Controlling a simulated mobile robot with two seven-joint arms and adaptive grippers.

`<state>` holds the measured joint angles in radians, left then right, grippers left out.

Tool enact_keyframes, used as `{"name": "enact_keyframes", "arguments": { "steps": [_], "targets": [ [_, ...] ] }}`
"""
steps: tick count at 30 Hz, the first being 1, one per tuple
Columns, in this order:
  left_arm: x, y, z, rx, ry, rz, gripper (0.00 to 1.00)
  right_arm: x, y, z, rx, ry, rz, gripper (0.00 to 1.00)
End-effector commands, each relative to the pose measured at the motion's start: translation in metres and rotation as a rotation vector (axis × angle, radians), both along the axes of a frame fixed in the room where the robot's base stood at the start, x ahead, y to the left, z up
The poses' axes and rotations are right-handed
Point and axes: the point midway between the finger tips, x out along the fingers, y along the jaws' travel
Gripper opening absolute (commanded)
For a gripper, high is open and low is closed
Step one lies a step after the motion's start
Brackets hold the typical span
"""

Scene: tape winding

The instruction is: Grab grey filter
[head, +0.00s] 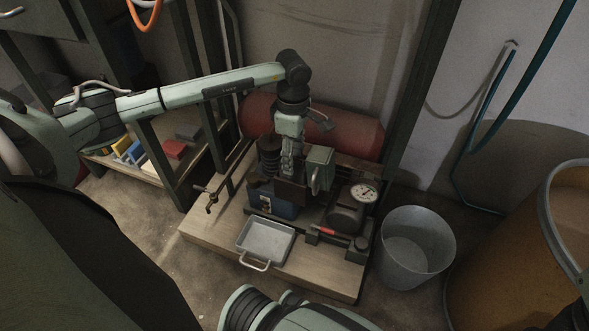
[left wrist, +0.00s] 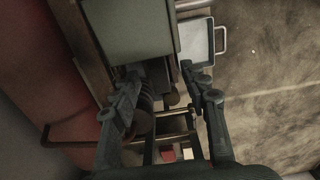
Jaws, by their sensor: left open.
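My left gripper (head: 291,170) hangs down over the machine on the wooden platform. In the left wrist view its two fingers (left wrist: 163,88) are spread apart with nothing gripped between the tips. A grey-green box (head: 320,160) is right beside the fingers in the head view; it also fills the top of the left wrist view (left wrist: 138,32). A dark ribbed cylinder (head: 268,152) stands just left of the fingers and is partly covered by a finger in the wrist view. I cannot tell for sure which part is the grey filter. My right gripper is not in view.
A grey tray (head: 266,240) lies on the platform's front, left of a red-handled part (head: 331,231). A round gauge (head: 363,192) is at right. A metal bucket (head: 415,250) stands beside the platform. A red tank (head: 350,133) lies behind; a shelf (head: 140,163) is at left.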

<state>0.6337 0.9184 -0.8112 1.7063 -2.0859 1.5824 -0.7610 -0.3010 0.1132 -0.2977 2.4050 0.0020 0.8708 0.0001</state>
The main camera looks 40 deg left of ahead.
Motion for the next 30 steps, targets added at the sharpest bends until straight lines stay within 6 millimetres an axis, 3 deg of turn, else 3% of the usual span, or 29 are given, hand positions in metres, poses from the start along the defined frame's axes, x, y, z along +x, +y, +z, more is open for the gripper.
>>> {"name": "enact_keyframes", "arguments": {
  "steps": [9, 17, 28, 30],
  "targets": [
    [0.002, 0.003, -0.045, -0.001, 0.001, 0.001, 0.45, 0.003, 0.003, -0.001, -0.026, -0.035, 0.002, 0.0],
    [0.003, 0.004, -0.048, -0.001, -0.002, 0.001, 0.45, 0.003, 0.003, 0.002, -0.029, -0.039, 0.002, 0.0],
    [0.003, 0.004, -0.048, -0.001, -0.001, 0.001, 0.01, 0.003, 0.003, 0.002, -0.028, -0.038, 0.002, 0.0],
    [0.003, 0.004, -0.048, -0.001, -0.001, 0.001, 0.0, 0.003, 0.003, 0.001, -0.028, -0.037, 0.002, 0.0]
  ]
}}
